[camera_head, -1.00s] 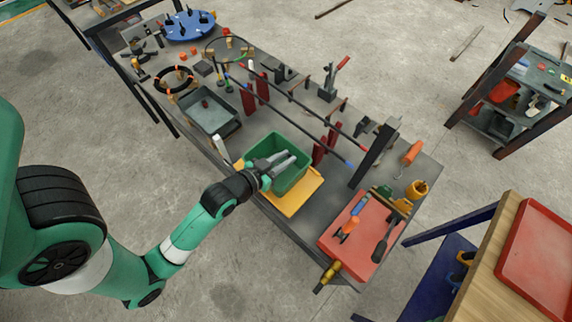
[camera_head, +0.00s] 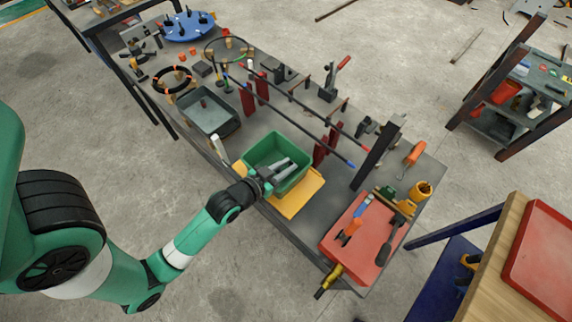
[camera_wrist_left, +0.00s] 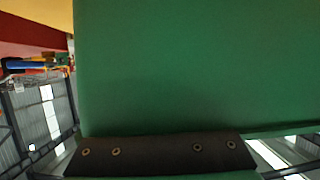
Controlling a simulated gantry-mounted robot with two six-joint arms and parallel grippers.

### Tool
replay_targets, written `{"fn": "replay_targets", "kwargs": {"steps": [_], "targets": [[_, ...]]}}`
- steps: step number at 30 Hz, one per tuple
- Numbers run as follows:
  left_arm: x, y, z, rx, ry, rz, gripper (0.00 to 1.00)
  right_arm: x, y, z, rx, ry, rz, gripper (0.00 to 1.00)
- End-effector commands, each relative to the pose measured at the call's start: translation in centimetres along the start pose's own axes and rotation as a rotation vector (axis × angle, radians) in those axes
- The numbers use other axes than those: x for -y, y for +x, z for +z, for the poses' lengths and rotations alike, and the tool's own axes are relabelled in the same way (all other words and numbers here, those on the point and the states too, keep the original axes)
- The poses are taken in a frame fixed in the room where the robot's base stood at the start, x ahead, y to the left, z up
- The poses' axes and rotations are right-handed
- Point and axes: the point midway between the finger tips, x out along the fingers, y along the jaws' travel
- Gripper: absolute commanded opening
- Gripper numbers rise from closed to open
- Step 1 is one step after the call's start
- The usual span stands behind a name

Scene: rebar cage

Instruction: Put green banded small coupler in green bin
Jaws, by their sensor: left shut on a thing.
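The green bin (camera_head: 302,182) stands near the table's front edge, on a yellow mat. My left gripper (camera_head: 291,165) reaches over its near rim, with its two grey fingers over the inside of the bin. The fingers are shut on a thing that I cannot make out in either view. I cannot pick out the green banded small coupler. In the left wrist view a plain green surface (camera_wrist_left: 190,70), which looks like the bin wall very close up, fills most of the picture. My right gripper is not in view.
A grey tray (camera_head: 229,131) is left of the bin. Long bars on red stands (camera_head: 322,150) run behind it. A red mat (camera_head: 345,262) with tools lies to the right. The yellow mat (camera_head: 292,207) shows bare in front of the bin.

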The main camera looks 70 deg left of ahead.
Motion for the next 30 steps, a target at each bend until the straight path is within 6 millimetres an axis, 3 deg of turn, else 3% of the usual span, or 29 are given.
{"fn": "replay_targets", "kwargs": {"steps": [1, 6, 13, 17, 30], "targets": [[0.0, 0.0, 0.0, 0.001, 0.0, 0.0, 0.27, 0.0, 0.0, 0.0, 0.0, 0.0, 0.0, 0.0], [0.0, 0.0, 0.0, 0.001, 0.0, 0.0, 0.53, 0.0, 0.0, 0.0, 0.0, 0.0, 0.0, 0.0], [0.0, -0.1, -0.1, 0.001, 0.0, 0.0, 0.53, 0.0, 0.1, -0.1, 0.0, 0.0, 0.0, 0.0], [0.0, -0.5, -1.3, -0.002, 0.0, 0.0, 0.53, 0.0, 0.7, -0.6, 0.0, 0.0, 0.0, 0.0], [0.0, -10.5, -1.1, 0.004, 0.001, 0.001, 0.53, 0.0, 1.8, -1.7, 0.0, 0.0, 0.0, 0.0]]}}
